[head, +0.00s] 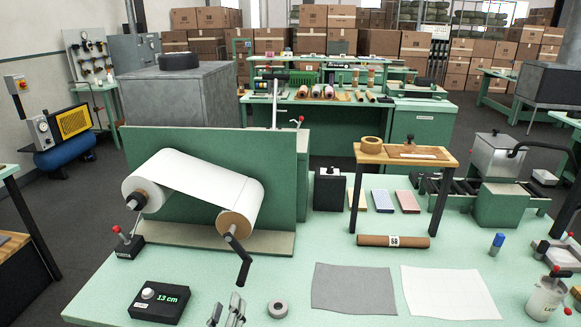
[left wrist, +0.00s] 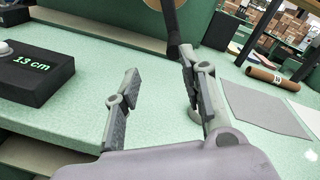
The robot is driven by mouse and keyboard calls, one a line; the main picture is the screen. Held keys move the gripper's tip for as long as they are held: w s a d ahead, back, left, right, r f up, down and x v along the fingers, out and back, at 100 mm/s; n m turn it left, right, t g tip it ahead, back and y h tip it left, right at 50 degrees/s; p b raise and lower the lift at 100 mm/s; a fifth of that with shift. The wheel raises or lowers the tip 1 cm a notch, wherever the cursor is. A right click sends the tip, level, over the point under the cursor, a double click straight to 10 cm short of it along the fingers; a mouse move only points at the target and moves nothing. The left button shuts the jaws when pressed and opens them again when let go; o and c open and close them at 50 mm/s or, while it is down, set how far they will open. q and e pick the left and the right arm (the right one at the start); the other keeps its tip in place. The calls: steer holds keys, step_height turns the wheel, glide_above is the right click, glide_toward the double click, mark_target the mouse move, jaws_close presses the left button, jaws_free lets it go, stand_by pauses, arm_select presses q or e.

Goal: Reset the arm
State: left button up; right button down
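My left gripper (head: 227,302) is at the bottom edge of the head view, low over the front of the green table (head: 240,275). In the left wrist view the gripper (left wrist: 157,72) has its two fingers spread, with only tabletop between them. The black crank handle (head: 243,266) of the white roll stand (head: 205,185) hangs just beyond the gripper. In the left wrist view the crank (left wrist: 171,25) passes behind the right finger; I cannot tell whether they touch. My right gripper is in neither view.
A black box reading "13 cm" (head: 160,302) stands left of the gripper, and a grey ring (head: 278,308) lies to its right. Grey (head: 354,288) and white (head: 448,292) sheets lie further right. A brown tube (head: 393,241) and a small wooden-topped stand (head: 405,154) are behind them.

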arm_select(q)
steer(key=s+a+f+n+g+y, duration=0.1)
steer(key=s+a+f+n+g, duration=0.3)
steer(key=s+n, duration=0.6)
steer(key=s+a+f+n+g+y, duration=0.1)
steer(key=s+f+n+g, duration=0.55)
steer(key=n, duration=0.55)
steer(key=s+d+r+n+g+h, duration=0.1)
steer(key=s+d+n+g+h, duration=0.2)
steer(key=s+n, duration=0.5)
steer(key=s+a+f+m+g, duration=0.1)
steer(key=s+f+m+g, duration=0.2)
steer(key=f, duration=2.5)
steer(key=s+a+f, duration=0.3)
steer(key=s+f, duration=1.2)
steer(key=s, duration=0.2)
steer(key=shift+s, duration=0.2)
steer(key=shift+w, duration=0.1)
